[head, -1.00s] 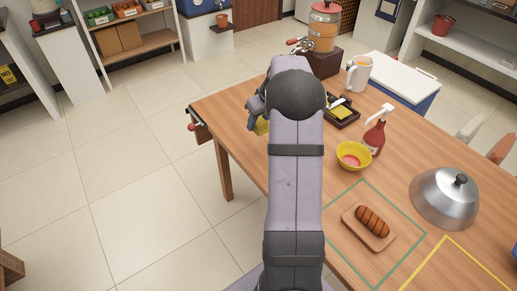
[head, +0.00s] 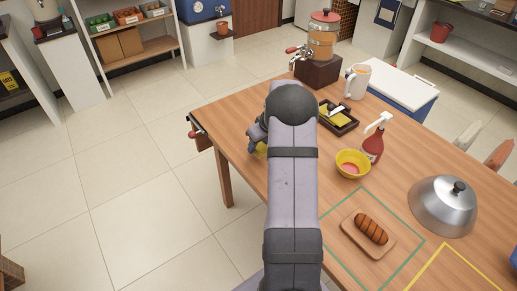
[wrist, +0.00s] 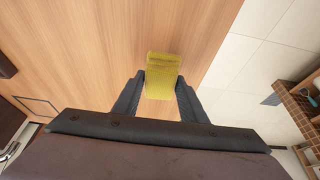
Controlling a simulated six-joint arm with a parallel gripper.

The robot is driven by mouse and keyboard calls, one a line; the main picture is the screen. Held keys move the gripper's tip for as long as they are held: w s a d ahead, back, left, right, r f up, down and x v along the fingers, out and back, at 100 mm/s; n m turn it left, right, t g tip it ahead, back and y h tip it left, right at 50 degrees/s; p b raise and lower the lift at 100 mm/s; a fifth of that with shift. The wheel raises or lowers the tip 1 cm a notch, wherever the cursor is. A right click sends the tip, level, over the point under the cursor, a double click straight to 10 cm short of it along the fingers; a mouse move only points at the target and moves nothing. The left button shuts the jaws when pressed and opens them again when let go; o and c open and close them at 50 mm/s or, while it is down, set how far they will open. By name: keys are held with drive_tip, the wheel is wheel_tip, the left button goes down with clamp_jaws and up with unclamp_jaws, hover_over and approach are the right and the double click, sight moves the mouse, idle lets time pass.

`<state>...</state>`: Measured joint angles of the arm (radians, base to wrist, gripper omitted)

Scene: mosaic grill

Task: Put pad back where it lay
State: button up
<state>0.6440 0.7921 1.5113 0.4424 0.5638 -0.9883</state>
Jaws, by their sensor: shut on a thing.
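The yellow pad (wrist: 163,74) is held between the two dark fingers of my gripper (wrist: 160,82) in the wrist view, above the wooden table (wrist: 90,60) near its edge. My gripper is shut on the pad's sides. I cannot tell from this view whether the pad touches the wood. In the head view only a small yellow part of the pad (head: 260,149) shows beside my arm, which hides most of my gripper (head: 256,140).
A dark tray (head: 352,126) with a yellow item lies beyond my arm. The back left of the table is clear.

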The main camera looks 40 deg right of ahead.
sight(258, 150)
drive_tip(key=shift+f, duration=1.3)
drive_tip(key=shift+f, duration=0.25)
drive_tip(key=o, duration=0.9)
drive_tip(key=shift+r, duration=0.1)
drive_tip(key=shift+o, duration=0.2)
drive_tip(key=shift+r, duration=0.35)
drive_tip(key=b+v, duration=0.1)
drive_tip(key=v, duration=1)
drive_tip(key=shift+s+r, duration=0.25)
